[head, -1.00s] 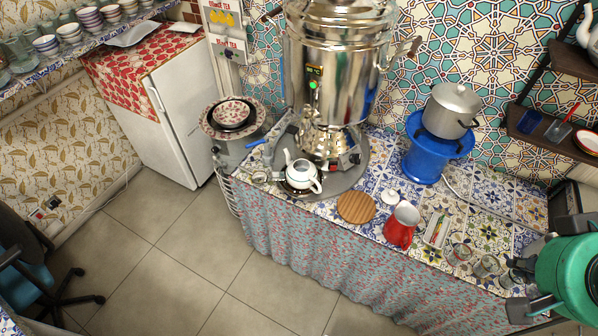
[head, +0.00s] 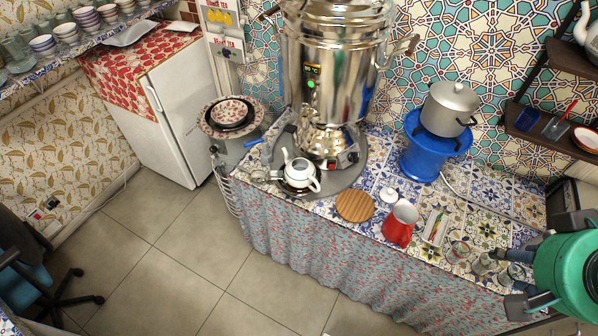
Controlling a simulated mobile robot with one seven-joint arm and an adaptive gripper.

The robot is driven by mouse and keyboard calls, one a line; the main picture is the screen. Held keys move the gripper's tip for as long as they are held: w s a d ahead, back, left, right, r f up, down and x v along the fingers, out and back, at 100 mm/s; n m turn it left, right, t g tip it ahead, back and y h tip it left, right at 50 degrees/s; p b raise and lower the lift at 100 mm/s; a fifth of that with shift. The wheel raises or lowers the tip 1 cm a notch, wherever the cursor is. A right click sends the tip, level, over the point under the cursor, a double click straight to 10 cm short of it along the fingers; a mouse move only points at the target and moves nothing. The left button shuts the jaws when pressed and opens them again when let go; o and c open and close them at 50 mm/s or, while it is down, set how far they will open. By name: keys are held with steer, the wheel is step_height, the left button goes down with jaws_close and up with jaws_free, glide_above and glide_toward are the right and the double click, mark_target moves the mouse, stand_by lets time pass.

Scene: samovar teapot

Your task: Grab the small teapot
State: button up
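The small teapot (head: 300,172) is white with a dark band low on its body. It stands upright on the round metal base (head: 346,181) in front of the large samovar (head: 328,75), its spout toward the upper left. Its handle is on the right. My gripper (head: 538,265) is at the right edge, beside my green arm, far to the right of the teapot.
A wooden round board (head: 355,206), a white lid (head: 389,197), a red pitcher (head: 397,225) and several glasses (head: 483,262) stand on the tiled counter (head: 325,206) between the teapot and my gripper. A blue stand (head: 420,163) holds a pot (head: 450,106).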

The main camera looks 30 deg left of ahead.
steer(key=w+a+f+n+g, duration=0.1)
steer(key=w+a+n, duration=0.35)
steer(key=w, duration=0.25)
steer(key=w+a+f+n, duration=0.1)
steer(key=w+a+n, duration=0.3)
steer(key=w+n, duration=0.25)
steer(key=w+a+f+n+h+p, duration=0.1)
steer(key=w+a+f+n, duration=0.25)
steer(key=a, duration=0.25)
steer(key=w+a+f+n+p, duration=0.1)
steer(key=w+a+f+n, duration=0.25)
steer(key=w+a, duration=0.2)
steer(key=a+f+n, duration=0.7)
steer(key=a+f, duration=0.4)
steer(key=a, duration=0.3)
steer(key=a+f+n, duration=0.8)
steer(key=a+f, duration=0.3)
steer(key=a, duration=0.3)
steer(key=shift+a+p, duration=0.3)
steer(key=shift+p, duration=0.05)
steer(key=b+x, duration=0.1)
steer(key=x, duration=0.7)
steer(key=shift+d+f, duration=0.25)
